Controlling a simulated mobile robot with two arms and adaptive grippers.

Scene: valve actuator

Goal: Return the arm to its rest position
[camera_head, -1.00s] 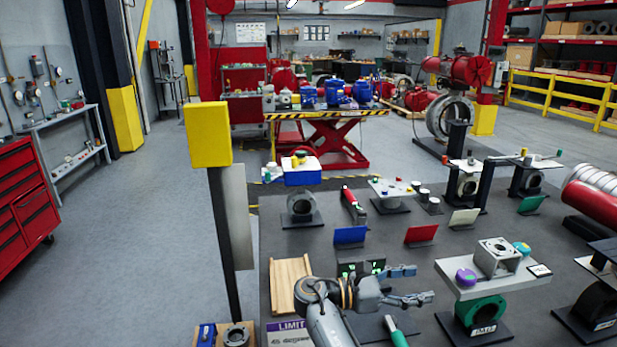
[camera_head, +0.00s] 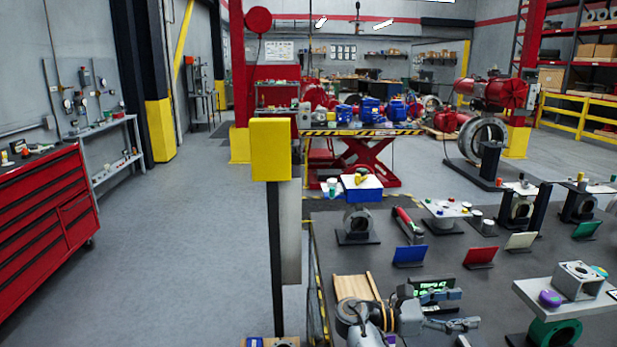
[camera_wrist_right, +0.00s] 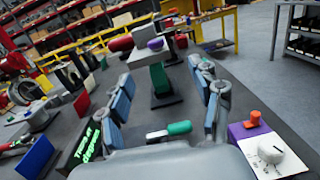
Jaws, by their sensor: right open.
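My right gripper (camera_head: 468,308) shows at the bottom of the head view, above the dark workbench (camera_head: 338,222). Its two blue-padded fingers are apart with nothing between them. In the right wrist view, my right gripper (camera_wrist_right: 162,76) is open and empty, with the fingers on either side of the picture's middle. A green-handled tool (camera_wrist_right: 179,128) shows low between them, apart from the fingers. My left gripper is in neither view.
A wooden tray (camera_head: 357,287) and a box with a green display (camera_head: 434,284) are close to my right gripper. A valve with a grey bracket (camera_head: 577,281) stands to its right. A yellow-topped post (camera_head: 270,150) rises left. The floor (camera_head: 190,230) beyond is clear.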

